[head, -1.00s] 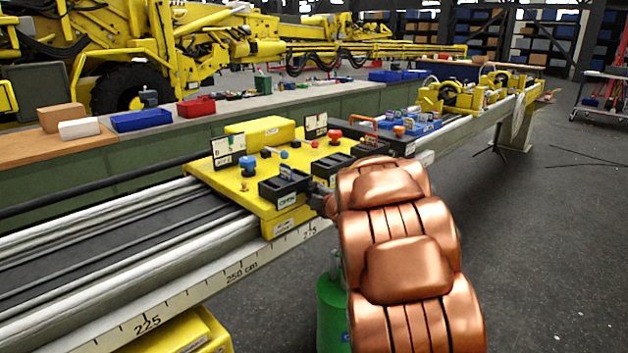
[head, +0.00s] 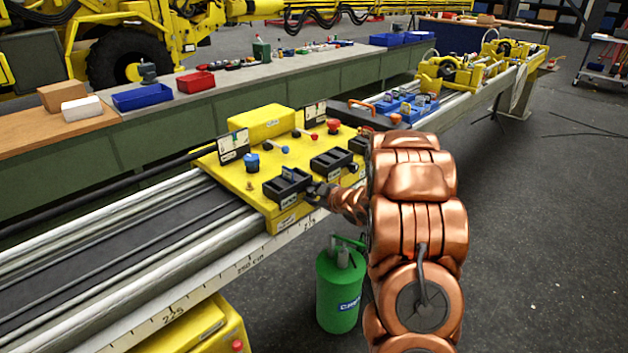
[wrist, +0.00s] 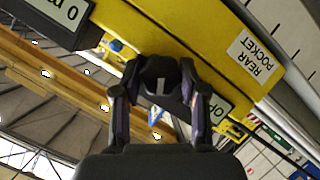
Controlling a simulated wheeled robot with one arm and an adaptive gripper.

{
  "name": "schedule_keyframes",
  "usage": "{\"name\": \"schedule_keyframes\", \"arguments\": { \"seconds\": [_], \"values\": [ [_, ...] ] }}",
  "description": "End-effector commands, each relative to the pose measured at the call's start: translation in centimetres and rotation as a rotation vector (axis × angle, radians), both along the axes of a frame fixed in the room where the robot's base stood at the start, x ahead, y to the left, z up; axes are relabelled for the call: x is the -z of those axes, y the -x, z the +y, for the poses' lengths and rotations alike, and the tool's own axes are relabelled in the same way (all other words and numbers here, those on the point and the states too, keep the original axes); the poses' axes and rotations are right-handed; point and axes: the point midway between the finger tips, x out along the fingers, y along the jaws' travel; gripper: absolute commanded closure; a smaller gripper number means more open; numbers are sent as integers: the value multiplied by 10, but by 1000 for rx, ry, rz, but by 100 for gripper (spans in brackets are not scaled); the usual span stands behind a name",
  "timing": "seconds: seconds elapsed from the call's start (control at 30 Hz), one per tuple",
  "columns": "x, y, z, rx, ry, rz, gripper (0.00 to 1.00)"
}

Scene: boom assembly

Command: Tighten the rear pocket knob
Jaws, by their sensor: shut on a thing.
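A white REAR POCKET label (wrist: 252,57) is on the yellow surface to the right of the knob. In the head view my gripper (head: 320,191) is at the near side of the yellow carriage (head: 236,182), close to the black open-topped pockets (head: 287,186). The knob is too small and covered there to make out.
The carriage sits on a long rail with a centimetre scale (head: 210,290). It carries a blue knob (head: 251,162), a red knob (head: 333,125) and upright cards. A green canister (head: 338,290) stands below my arm.

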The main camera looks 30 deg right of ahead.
Motion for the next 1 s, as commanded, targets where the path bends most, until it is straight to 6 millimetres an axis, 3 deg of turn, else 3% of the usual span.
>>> {"name": "schedule_keyframes", "arguments": {
  "seconds": [0.13,1.0],
  "values": [
    [-6,1,-1,2,-87,25,92],
    [1,1,-3,2,-474,114,92]
  ]
}}
